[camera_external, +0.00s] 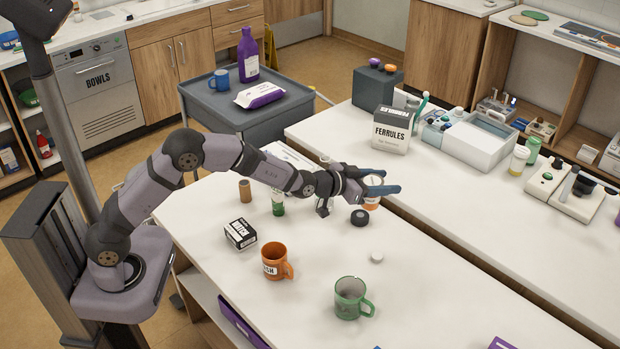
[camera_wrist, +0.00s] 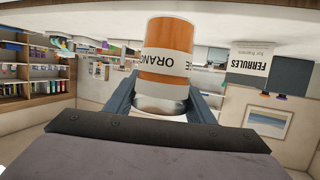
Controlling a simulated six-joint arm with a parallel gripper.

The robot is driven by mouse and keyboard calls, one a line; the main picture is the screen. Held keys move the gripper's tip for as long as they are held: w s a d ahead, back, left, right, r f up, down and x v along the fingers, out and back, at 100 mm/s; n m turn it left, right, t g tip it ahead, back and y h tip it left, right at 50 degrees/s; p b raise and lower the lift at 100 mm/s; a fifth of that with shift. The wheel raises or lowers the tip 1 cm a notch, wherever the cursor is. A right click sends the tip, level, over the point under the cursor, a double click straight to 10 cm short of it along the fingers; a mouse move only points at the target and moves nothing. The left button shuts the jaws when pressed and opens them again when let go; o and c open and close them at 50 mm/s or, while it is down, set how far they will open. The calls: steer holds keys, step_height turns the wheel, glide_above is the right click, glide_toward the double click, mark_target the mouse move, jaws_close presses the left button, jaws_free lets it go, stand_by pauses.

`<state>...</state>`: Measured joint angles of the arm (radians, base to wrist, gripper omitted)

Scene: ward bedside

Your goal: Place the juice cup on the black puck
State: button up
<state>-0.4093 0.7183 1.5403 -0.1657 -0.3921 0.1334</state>
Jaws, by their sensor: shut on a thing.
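The juice cup (camera_external: 373,200) is orange and white, and its label reads "ORANGE" in the wrist view (camera_wrist: 166,62). My gripper (camera_external: 376,185) is shut on the cup, with a finger on either side of it. In the wrist view my gripper (camera_wrist: 165,98) holds the cup near its clear end. I cannot tell whether the cup's base touches the table.
An orange mug (camera_external: 275,262), a green mug (camera_external: 350,298) and a small black-and-white box (camera_external: 240,234) stand nearer. A brown cylinder (camera_external: 245,190) and a green-based bottle (camera_external: 278,204) stand left. A white disc (camera_external: 376,257) lies nearby. The FERRULES box (camera_external: 391,133) stands behind.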

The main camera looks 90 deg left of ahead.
steer(key=s+a+n+g+y, duration=0.2)
steer(key=a+n+y, duration=0.1)
steer(key=a, duration=0.5)
steer(key=shift+n+g+y, duration=0.4)
steer(key=shift+y, duration=0.1)
steer(key=shift+r, duration=0.1)
step_height(320, 180, down, 10)
stand_by(0.9)
